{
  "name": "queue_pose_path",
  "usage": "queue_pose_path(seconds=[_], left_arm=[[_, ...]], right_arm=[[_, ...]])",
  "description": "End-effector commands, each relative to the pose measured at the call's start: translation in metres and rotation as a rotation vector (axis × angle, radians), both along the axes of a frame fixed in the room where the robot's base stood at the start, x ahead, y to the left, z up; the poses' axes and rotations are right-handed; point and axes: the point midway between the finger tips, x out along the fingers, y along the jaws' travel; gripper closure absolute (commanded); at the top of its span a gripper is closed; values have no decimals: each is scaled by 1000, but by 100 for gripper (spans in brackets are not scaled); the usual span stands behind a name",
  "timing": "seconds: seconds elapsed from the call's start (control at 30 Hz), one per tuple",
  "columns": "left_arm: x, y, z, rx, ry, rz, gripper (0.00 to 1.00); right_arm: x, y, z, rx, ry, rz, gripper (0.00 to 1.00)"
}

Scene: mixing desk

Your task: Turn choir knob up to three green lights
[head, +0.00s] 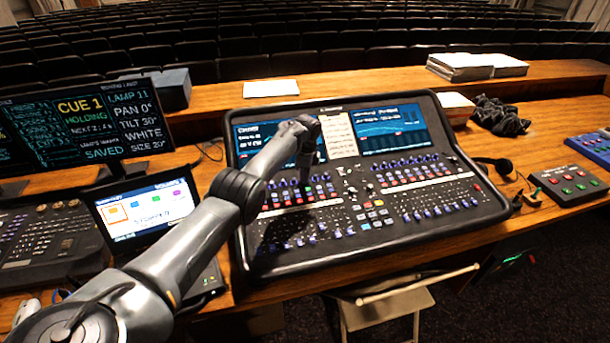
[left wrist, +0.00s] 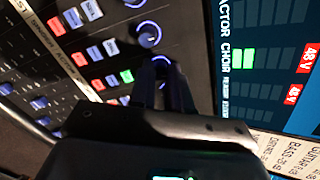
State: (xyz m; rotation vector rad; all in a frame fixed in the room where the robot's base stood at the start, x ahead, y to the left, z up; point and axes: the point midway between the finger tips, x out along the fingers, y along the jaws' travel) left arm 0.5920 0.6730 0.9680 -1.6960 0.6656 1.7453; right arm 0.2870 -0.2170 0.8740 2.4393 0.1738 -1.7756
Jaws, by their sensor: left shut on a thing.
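The mixing desk (head: 285,262) stands in the middle of the head view. My left gripper (head: 306,182) reaches down to its upper knob area. In the left wrist view my left gripper (left wrist: 164,88) is shut on a knob, with part of the knob's blue-lit ring (left wrist: 161,59) showing past the fingertips. Most of that knob is hidden by the fingers. On the screen alongside, the row labelled CHOIR (left wrist: 224,55) shows two green lights (left wrist: 243,59). Another knob (left wrist: 148,36) with a blue ring sits just beside. My right gripper is not in view.
Rows of coloured buttons (left wrist: 110,48) and more knobs lie close to the fingers. A cue monitor (head: 85,122) and a small tablet screen (head: 147,207) stand left of the desk. A folding chair (head: 385,310) stands in front.

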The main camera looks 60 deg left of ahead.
Motion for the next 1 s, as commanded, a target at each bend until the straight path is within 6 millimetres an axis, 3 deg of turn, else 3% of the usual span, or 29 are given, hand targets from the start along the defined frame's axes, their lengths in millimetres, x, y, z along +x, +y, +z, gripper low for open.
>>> queue_pose_path(seconds=[0.2,0.23,0.4,0.77,1.0], left_arm=[[0,0,0,0,0,0,100],[0,0,0,0,0,0,81],[0,0,0,0,0,1,57],[0,0,5,0,0,2,57],[0,-2,37,1,-2,1,57]], right_arm=[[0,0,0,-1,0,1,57],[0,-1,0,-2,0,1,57],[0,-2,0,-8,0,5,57],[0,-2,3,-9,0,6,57],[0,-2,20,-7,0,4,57]])
